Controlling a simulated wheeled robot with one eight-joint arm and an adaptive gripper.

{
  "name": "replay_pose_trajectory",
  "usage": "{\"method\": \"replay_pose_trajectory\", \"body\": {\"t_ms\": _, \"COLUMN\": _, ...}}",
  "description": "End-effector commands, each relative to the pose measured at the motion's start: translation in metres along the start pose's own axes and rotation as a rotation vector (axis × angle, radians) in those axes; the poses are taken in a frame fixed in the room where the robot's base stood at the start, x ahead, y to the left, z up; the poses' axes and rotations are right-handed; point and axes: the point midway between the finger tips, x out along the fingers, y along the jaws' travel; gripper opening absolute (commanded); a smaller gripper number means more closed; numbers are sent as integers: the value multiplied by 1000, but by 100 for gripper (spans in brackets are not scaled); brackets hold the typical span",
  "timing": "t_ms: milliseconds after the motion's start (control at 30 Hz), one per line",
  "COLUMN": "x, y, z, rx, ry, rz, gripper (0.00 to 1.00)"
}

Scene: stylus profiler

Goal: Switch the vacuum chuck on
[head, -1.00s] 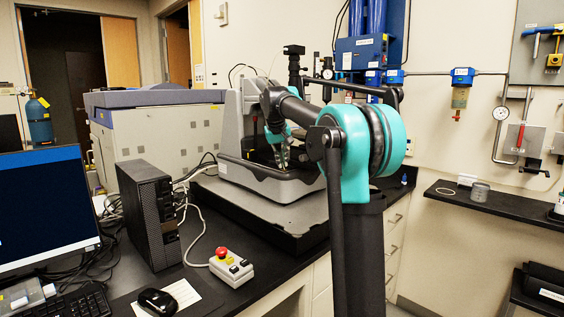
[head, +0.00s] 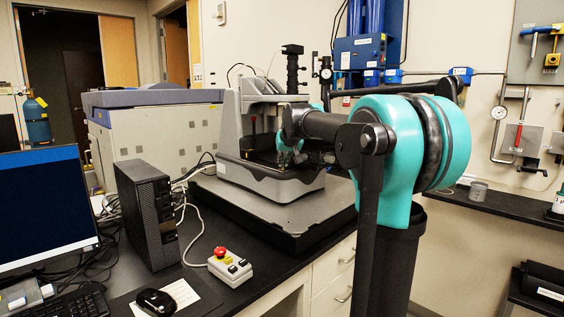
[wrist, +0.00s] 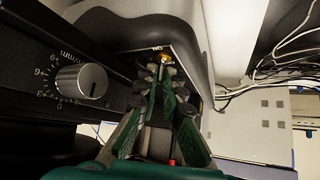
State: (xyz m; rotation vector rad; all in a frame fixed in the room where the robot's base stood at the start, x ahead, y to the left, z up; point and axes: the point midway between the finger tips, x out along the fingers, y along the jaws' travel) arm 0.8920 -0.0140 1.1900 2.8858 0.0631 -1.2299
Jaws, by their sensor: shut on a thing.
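The stylus profiler (head: 275,184) stands on a dark slab on the bench in the head view. In the wrist view a small brass-coloured switch base (wrist: 163,58) sits on the profiler's dark front, beside a label that reads "ON" upside down. My gripper (wrist: 162,78), with green fingers, has its tips closed together right at this switch. The tips hide the lever, so I cannot tell which way it is tilted. In the head view my gripper (head: 288,158) is small and partly covered by my arm, at the profiler's front.
A silver dial knob (wrist: 82,80) with a number scale is left of my fingers in the wrist view. On the bench are a control box (head: 230,267) with a red button, a black computer tower (head: 148,215) and a mouse (head: 156,302). Cables lie behind the tower.

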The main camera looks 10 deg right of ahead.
Motion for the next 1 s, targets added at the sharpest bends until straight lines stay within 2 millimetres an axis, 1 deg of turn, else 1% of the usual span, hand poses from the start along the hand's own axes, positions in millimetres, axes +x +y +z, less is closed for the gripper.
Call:
{"method": "replay_pose_trajectory", "body": {"t_ms": 200, "x": -2, "y": 5, "z": 7, "rx": 69, "ry": 147, "rz": -70, "gripper": 0}}
{"method": "replay_pose_trajectory", "body": {"t_ms": 500, "x": -3, "y": 8, "z": 12, "rx": 131, "ry": 286, "rz": -139, "gripper": 0}}
{"method": "replay_pose_trajectory", "body": {"t_ms": 700, "x": -3, "y": 8, "z": 13, "rx": 150, "ry": 330, "rz": -162, "gripper": 0}}
{"method": "replay_pose_trajectory", "body": {"t_ms": 1000, "x": -3, "y": 8, "z": 13, "rx": 156, "ry": 344, "rz": -169, "gripper": 0}}
